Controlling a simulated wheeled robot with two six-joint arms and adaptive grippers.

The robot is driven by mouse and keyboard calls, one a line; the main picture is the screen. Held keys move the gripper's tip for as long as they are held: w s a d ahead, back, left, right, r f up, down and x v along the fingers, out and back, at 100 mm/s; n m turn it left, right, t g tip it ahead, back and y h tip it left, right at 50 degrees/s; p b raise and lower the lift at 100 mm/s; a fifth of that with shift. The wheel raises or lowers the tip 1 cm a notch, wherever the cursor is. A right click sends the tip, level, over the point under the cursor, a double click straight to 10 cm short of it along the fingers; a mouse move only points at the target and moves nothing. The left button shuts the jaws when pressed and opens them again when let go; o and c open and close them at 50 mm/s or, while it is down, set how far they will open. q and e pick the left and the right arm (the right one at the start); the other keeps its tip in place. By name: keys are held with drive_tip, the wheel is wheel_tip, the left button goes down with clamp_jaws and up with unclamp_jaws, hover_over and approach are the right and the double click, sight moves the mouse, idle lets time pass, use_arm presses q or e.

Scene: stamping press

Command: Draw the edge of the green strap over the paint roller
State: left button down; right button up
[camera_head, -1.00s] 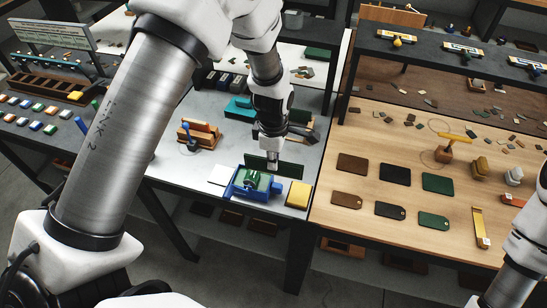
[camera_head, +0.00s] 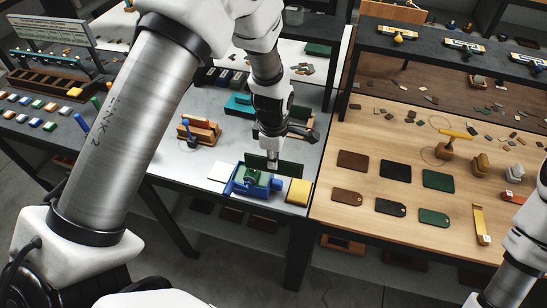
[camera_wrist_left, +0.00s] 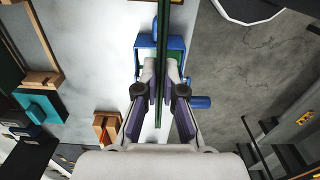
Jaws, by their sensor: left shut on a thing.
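The green strap (camera_wrist_left: 162,22) is a thin, dark green piece seen edge-on in the left wrist view. My left gripper (camera_wrist_left: 160,77) is shut on it, with one finger on each side. In the head view, the strap (camera_head: 291,169) stands upright as a dark panel behind and beside the fingertips of my left gripper (camera_head: 272,161). The blue paint roller (camera_head: 238,187) sits just in front of the strap near the table's front edge. It also shows in the left wrist view (camera_wrist_left: 176,43), below the strap. Whether they touch is unclear. My right gripper is out of view.
A yellow block (camera_head: 298,191) stands just right of the roller, and a white sheet (camera_head: 221,171) lies left. An orange-brown wooden stand (camera_head: 202,130) is farther back. Leather tags and tools cover the wooden table (camera_head: 335,220) to the right.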

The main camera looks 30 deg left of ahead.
sight(262, 157)
use_arm(q)
drive_tip(key=shift+f, duration=0.4)
idle(0.6)
drive_tip(key=shift+s, duration=0.1)
drive_tip(key=shift+s+a+p, duration=0.1)
drive_tip(key=shift+a+p, duration=0.2)
drive_tip(key=shift+a, duration=0.35)
drive_tip(key=shift+s+a, duration=0.15)
drive_tip(key=shift+a, duration=0.8)
